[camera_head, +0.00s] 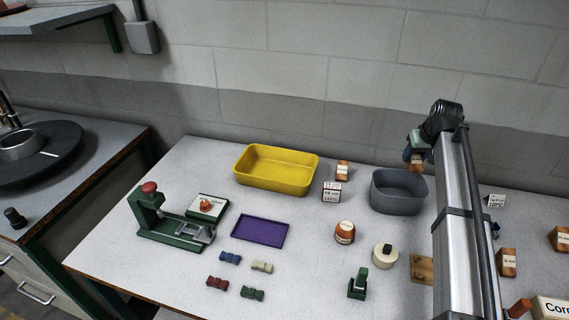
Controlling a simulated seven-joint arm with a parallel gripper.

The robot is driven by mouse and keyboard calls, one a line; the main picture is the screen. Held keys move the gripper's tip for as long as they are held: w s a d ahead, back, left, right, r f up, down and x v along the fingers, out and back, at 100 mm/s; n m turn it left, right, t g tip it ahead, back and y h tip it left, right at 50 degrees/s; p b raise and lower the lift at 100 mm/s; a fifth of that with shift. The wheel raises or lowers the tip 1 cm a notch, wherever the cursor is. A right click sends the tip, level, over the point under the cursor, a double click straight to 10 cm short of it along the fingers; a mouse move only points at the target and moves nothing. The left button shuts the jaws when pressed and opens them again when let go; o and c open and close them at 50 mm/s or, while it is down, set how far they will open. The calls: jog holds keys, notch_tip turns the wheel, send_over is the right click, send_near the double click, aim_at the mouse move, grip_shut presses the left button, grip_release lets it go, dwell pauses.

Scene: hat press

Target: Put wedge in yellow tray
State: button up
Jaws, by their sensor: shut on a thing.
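The yellow tray (276,183) stands at the back left of the table and looks empty inside. My gripper (416,156) is above the grey bin at the back right, well to the right of the yellow tray. It is shut on a small brown wooden wedge (417,167), held in the air. My gripper partly hides the wedge and its fingers are too small to see clearly. Similar labelled wooden blocks stand on the table: one (342,171) right of the yellow tray, one (507,263) and another (561,239) at the right.
A grey bin (398,199) stands below my gripper. A small sign card (332,192) stands between it and the yellow tray. A purple tray (259,232), a green press (165,222), several small bows (262,267) and a round wooden block (344,232) lie further forward.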

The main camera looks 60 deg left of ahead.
jog(key=s+a+n+g, duration=0.1)
jog(key=s+a+n, duration=0.2)
jog(key=s+a, duration=1.3)
jog(key=n+g, duration=0.1)
jog(key=n, duration=0.2)
send_over(273, 170)
jog(key=d, duration=0.2)
jog(key=shift+y, duration=0.3)
jog(key=shift+s+a+f, duration=0.1)
jog(key=shift+f, duration=4.65)
jog(key=shift+f, duration=0.1)
jog(key=o, duration=1.1)
jog(key=shift+c, duration=0.2)
jog(key=v, duration=1.2)
jog(key=shift+w, duration=0.2)
